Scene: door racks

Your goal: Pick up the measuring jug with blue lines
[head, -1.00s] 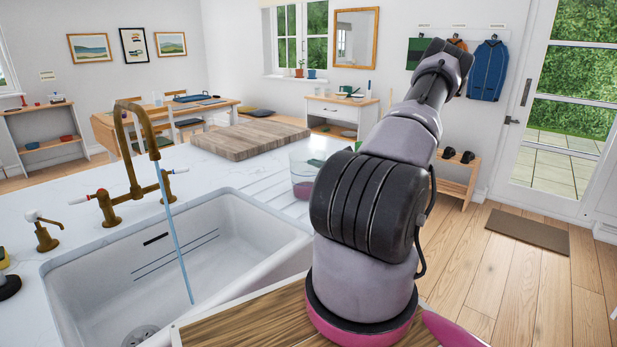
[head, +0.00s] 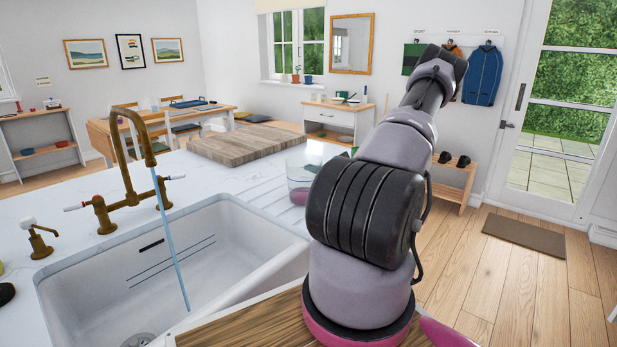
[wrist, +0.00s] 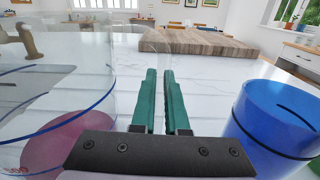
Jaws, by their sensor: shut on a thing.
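The measuring jug (wrist: 60,110) is clear, with blue lines around it and a pink base or contents at the bottom. It fills the left of the wrist view, and in the head view the jug (head: 299,180) stands on the worktop just left of my arm. My gripper (wrist: 159,75) has green fingers close together, right beside the jug's right side. It is shut on the jug, though the gripped part is too clear to make out.
A blue container (wrist: 275,118) stands close to the right of my gripper. A wooden board (head: 250,142) lies on the white worktop beyond. The sink (head: 170,260) is at the front left, with water running from the brass tap (head: 130,165).

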